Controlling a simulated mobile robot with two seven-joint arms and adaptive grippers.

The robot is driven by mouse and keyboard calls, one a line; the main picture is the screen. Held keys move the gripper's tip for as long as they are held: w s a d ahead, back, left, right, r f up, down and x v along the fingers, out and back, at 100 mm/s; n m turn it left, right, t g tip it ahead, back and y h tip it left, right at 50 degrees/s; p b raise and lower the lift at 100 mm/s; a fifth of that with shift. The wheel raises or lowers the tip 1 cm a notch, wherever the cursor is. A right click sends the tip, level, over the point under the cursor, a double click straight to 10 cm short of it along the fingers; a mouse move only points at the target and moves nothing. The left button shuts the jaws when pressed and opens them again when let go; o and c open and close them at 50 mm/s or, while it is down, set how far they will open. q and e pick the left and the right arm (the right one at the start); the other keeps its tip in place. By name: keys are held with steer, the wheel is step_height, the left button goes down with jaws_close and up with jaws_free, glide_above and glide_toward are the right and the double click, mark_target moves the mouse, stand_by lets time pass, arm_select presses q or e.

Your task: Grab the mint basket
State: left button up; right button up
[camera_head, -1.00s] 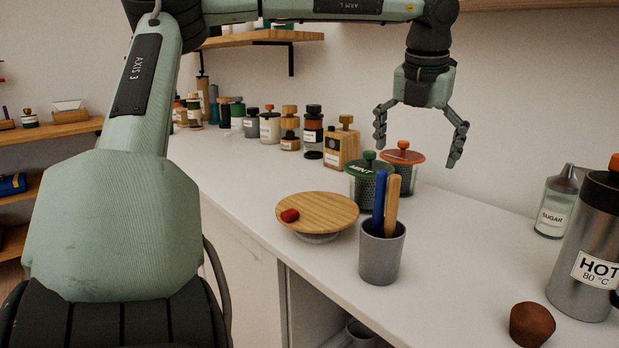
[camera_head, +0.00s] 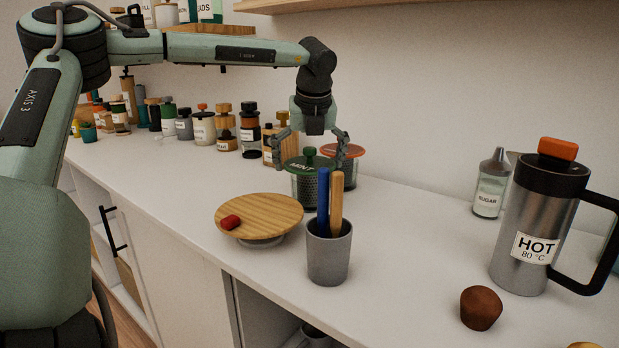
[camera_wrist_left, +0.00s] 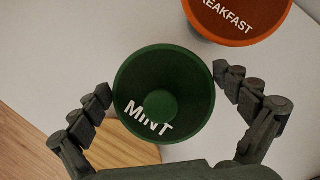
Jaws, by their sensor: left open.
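The mint basket (camera_head: 305,184) is a dark mesh infuser basket with a green lid marked MINT, standing upright on the white counter. My left gripper (camera_head: 310,158) points down over the basket, open, with one finger to each side of the lid. I cannot tell whether any finger touches it. My right gripper is not in view.
An orange-lidded basket (camera_head: 346,152) marked BREAKFAST stands close behind the mint one. In front are a grey cup (camera_head: 329,258) with two sticks and a round wooden board (camera_head: 270,210). A HOT flask (camera_head: 535,235), sugar bottle (camera_head: 490,190) and brown cup (camera_head: 481,308) are to the right.

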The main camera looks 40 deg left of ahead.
arm_select(q)
steer(key=shift+c, duration=0.6)
steer(key=c, duration=0.7)
